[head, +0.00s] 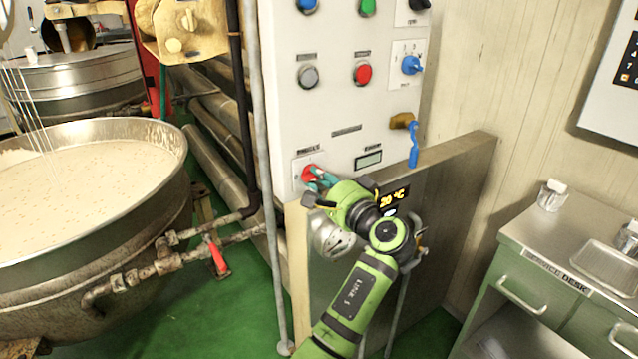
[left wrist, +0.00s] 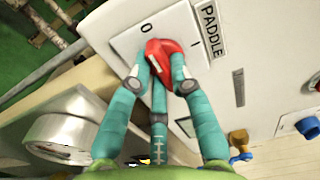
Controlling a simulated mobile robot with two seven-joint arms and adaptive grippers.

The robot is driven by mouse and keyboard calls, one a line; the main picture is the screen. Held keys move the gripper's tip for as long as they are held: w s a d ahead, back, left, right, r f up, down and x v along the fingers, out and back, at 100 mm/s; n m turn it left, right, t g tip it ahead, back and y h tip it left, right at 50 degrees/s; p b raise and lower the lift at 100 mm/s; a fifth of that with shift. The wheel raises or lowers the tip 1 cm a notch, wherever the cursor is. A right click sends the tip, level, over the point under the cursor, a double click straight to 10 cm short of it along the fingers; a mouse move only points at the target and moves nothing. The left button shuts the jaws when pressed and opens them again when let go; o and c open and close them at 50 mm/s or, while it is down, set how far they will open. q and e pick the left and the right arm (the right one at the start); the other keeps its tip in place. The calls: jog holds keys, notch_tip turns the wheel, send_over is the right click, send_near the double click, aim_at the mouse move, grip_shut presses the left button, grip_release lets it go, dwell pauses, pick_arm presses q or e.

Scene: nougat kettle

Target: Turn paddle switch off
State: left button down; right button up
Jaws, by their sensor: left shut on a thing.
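The paddle switch is a red rotary knob (head: 308,173) on a white plate at the lower left of the white control panel (head: 331,110). In the left wrist view, the red knob (left wrist: 164,50) sits beside a "PADDLE" label (left wrist: 212,32), with marks 0 and 1 on its plate. My left gripper (head: 320,178) has its teal fingers closed around the knob. The same fingers (left wrist: 161,78) touch it from both sides in the left wrist view. The fingers partly cover the knob, and I cannot tell which mark it points to. My right gripper is not in view.
Other controls sit above, including a red button (head: 362,73), a grey button (head: 308,76) and a blue selector (head: 411,65). A blue-handled valve (head: 413,145) projects at the panel's right. A large kettle (head: 95,215) stands left, and a service desk (head: 540,265) right.

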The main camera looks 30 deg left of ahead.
pick_arm(q)
jog(key=shift+r, duration=0.1)
jog(key=c, duration=1.1)
grip_release()
jog(key=v, duration=0.7)
jog(key=shift+s+d, duration=0.15)
jog(key=shift+d, duration=0.05)
